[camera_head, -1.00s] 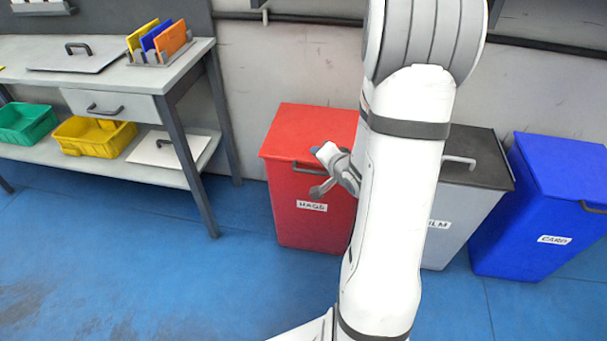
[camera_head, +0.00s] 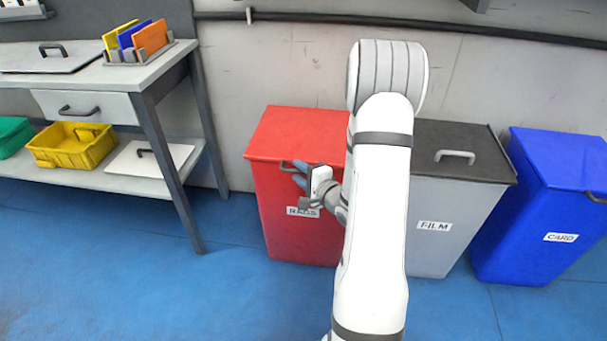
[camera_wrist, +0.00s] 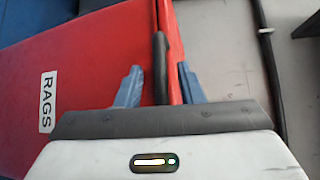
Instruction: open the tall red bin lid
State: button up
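The tall red bin (camera_head: 285,235) stands against the wall with a white label reading RAGS. Its red lid (camera_head: 300,132) is shut, with a dark handle (camera_head: 287,165) at the front edge. My gripper (camera_head: 299,175) is at the front of the bin beside this handle. In the wrist view, my gripper (camera_wrist: 160,85) has its two blue fingers apart, one on each side of the dark handle (camera_wrist: 160,65) and the red lid edge (camera_wrist: 172,40). Gaps show between the fingers and the handle. My arm hides the bin's right side in the head view.
A grey FILM bin (camera_head: 432,245) with a black lid and a blue CARD bin (camera_head: 530,235) stand to the right. A workbench (camera_head: 155,70) with a lower shelf stands at left, with a yellow tray (camera_head: 70,155). The blue floor in front is clear.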

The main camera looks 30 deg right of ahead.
jog(key=shift+w+a, duration=0.1)
jog(key=shift+w, duration=0.25)
grip_shut()
dwell(0.3)
